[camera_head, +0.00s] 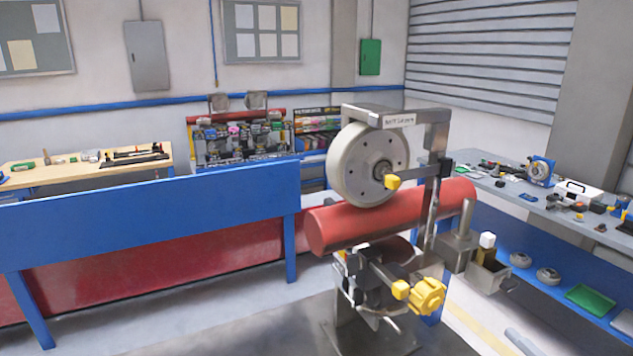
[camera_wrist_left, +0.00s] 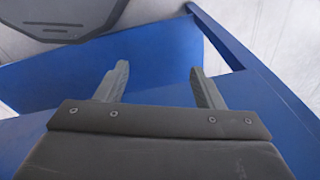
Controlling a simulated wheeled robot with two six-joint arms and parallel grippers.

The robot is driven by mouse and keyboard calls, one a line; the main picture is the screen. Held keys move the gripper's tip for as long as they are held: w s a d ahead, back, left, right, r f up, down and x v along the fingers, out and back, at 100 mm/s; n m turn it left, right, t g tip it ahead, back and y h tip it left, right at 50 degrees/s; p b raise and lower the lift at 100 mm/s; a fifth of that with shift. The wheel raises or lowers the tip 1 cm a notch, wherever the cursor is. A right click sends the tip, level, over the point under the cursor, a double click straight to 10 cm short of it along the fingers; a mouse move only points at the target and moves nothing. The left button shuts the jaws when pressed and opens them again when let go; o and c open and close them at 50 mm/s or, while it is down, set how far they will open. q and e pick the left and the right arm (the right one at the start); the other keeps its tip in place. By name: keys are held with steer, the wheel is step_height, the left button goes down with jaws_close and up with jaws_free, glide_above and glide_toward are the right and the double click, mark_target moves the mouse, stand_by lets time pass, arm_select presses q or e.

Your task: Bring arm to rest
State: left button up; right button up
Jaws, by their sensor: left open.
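My left gripper (camera_wrist_left: 158,68) shows in the left wrist view with its two fingers apart and nothing between them. Blue panels and beams lie beyond the fingers; I cannot tell how far off they are. No arm or gripper of mine can be made out for certain in the head view. My right gripper is in neither view.
A test stand with a grey wheel (camera_head: 350,168) over a red tube (camera_head: 345,222) and a yellow knob (camera_head: 427,296) stands ahead. A blue barrier (camera_head: 150,218) is at left. A workbench (camera_head: 530,195) with parts is at right. A grey rounded part (camera_wrist_left: 60,18) shows at the wrist view's top left.

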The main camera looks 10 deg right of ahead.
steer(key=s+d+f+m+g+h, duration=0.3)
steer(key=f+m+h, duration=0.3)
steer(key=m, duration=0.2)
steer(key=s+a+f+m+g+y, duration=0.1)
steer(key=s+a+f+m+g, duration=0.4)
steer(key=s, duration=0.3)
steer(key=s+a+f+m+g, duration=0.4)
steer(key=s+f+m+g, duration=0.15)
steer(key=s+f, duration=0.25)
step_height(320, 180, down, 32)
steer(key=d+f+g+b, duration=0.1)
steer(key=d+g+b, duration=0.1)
steer(key=b, duration=0.6)
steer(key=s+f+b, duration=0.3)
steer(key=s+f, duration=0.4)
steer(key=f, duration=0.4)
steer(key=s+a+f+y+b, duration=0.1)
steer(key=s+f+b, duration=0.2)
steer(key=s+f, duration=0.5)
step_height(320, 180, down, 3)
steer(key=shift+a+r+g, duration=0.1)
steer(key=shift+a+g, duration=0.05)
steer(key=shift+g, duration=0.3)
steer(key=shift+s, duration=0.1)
